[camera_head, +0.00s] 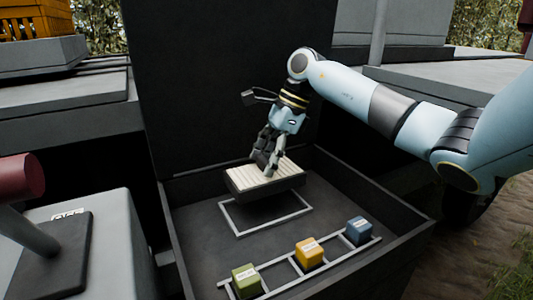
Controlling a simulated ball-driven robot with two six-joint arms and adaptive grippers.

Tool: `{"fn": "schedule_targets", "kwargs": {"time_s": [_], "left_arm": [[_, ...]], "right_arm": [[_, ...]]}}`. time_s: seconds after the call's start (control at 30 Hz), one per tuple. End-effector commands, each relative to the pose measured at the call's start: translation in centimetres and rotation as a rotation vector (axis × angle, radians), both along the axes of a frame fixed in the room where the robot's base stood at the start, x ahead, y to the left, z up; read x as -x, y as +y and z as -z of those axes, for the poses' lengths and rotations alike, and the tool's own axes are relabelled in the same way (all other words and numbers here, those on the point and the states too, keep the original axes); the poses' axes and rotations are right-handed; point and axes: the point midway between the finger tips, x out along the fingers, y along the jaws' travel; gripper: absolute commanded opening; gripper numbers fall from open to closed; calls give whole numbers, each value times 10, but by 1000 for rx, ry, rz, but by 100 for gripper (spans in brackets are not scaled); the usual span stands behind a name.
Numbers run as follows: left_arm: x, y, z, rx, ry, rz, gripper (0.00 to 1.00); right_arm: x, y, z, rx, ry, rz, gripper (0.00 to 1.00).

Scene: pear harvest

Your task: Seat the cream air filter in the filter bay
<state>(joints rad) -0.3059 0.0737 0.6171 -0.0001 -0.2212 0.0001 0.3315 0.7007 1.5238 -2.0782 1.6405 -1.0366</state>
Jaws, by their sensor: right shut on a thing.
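The cream air filter (244,179) has a pleated cream top and a dark frame. It is in the middle of a dark open box, over the far part of a light grey rectangular outline (237,233), the likely filter bay. The filter looks raised above the box floor and slightly tilted. My right gripper (267,167) reaches down from the right and is shut on the filter at its top. The fingertips partly hide the pleats. My left gripper is not in view.
A rack (280,270) at the box front holds a green block (246,281), a yellow block (309,252) and a blue block (359,231). Dark box walls (378,194) surround the bay. A tall dark panel (205,90) stands behind.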

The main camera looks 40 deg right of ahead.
Motion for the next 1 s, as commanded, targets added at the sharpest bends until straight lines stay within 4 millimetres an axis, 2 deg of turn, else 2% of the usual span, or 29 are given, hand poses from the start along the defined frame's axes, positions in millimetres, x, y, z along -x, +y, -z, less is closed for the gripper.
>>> {"fn": "schedule_targets", "kwargs": {"time_s": [0.07,0.17,0.37,0.6,1.0], "left_arm": [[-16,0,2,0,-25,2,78],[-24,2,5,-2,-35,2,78],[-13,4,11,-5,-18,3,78],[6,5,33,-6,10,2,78],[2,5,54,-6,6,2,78]], "right_arm": [[0,0,8,-1,0,0,21],[0,0,15,-1,0,0,21],[0,0,31,0,0,0,21],[0,0,50,0,0,-1,21],[0,0,70,0,-2,-1,21]]}}
